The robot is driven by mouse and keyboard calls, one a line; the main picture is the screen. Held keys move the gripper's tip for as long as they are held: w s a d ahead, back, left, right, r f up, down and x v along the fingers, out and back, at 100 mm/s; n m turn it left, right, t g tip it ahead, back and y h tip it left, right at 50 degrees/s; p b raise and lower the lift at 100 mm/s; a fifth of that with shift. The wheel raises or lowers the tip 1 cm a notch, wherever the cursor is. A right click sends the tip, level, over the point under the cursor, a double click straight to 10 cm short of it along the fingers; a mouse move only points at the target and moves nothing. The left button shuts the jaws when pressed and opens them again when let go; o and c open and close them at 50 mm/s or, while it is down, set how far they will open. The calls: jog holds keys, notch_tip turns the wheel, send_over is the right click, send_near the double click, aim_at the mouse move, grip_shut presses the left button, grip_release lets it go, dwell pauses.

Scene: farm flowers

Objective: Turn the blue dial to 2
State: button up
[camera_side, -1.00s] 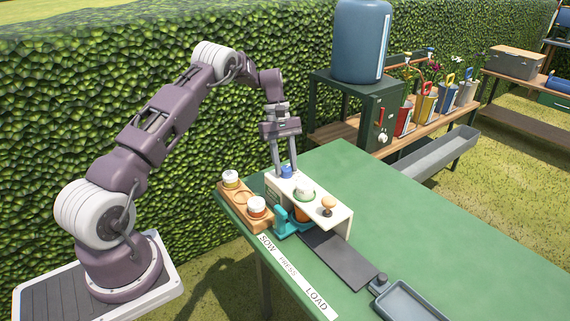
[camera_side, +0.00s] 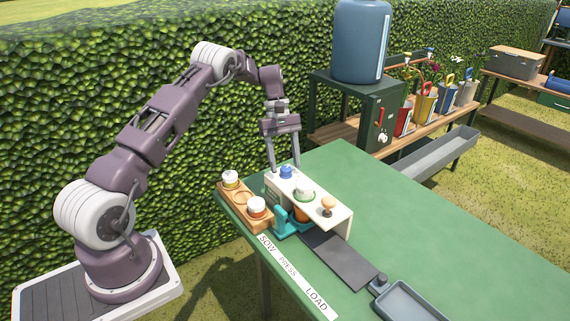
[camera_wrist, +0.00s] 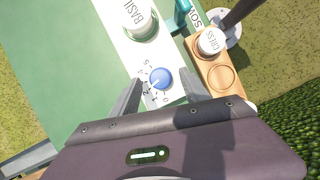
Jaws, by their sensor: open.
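The blue dial (camera_side: 286,172) sits on top of the white panel (camera_side: 334,217), at its far left end. In the wrist view the dial (camera_wrist: 161,78) shows as a round blue knob with printed numbers around its lower left side. A pale mark on the dial appears to point lower left, near the 2, but it is small. My gripper (camera_side: 285,168) is open, with its fingers pointing down and spread around the dial. In the wrist view one finger of my gripper (camera_wrist: 161,76) is on each side of the dial, with gaps between.
A white jar labelled BASIL (camera_wrist: 138,18) and an orange-brown knob (camera_side: 327,203) are along the same panel. A wooden tray (camera_side: 240,200) with white-lidded jars is beside it. A dark plate (camera_side: 338,260) and grey tray (camera_side: 405,302) lie in front. The green table is clear at right.

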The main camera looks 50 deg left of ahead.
jog(key=v, duration=0.6)
jog(key=shift+r, duration=0.1)
jog(key=s+d+r+m+t+y, duration=0.25)
jog(key=d+r, duration=0.55)
jog(key=r, duration=0.5)
jog(key=s+d+r+m, duration=0.4)
jog(key=s+d+r, duration=0.3)
jog(key=s+d, duration=0.15)
jog(key=s+d+f+m+t+y, duration=0.1)
jog(key=s+d+m+t, duration=0.1)
jog(key=s, duration=0.8)
jog(key=s+d+f+m+t+y, duration=0.1)
jog(key=s+d+m, duration=0.4)
jog(key=s, duration=0.6)
jog(key=shift+f+m+t, duration=0.65)
jog(key=shift+m, duration=0.1)
